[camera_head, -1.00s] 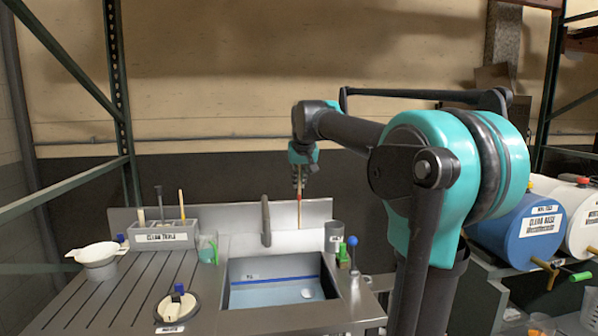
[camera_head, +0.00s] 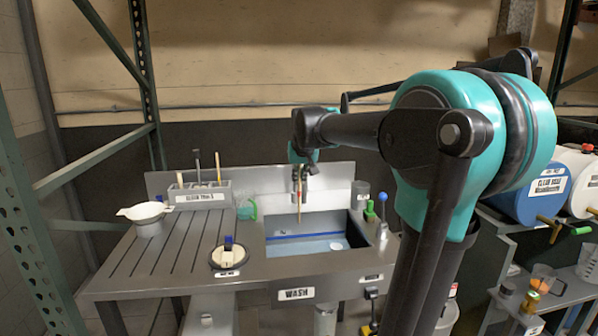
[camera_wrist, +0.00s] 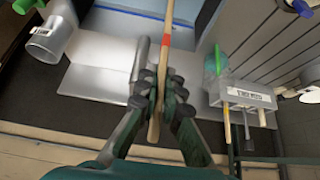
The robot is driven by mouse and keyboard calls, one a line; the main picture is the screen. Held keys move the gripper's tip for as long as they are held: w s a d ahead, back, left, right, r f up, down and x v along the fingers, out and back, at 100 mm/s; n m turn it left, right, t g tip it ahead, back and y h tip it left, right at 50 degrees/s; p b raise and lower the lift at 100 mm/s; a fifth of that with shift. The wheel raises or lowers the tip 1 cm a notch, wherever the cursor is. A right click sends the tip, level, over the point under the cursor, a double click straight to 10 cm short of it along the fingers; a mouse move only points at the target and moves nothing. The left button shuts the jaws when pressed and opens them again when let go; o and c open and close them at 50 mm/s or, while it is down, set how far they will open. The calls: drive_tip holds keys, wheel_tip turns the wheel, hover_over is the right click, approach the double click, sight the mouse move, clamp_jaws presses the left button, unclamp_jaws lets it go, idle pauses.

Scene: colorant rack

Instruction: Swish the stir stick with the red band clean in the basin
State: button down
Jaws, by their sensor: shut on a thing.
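My gripper (camera_head: 300,171) is shut on the wooden stir stick (camera_head: 299,205), which hangs upright from it at the back of the basin. In the wrist view, the stick (camera_wrist: 167,65) runs between the fingers of my gripper (camera_wrist: 159,90), and its red band (camera_wrist: 166,41) shows beyond the fingertips. The basin (camera_head: 310,256) is a sunken sink with a blue line around its inside and bluish water (camera_head: 305,247) in it.
A clean-tools holder (camera_head: 201,194) with several tools stands at the back left. A green-handled cup (camera_head: 246,210) is left of the basin; a grey cylinder (camera_head: 360,194) stands right.

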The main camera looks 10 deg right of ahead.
wheel_tip(320, 180, down, 20)
drive_tip(key=shift+f, duration=0.15)
idle(1.2)
drive_tip(key=shift+d, duration=0.1)
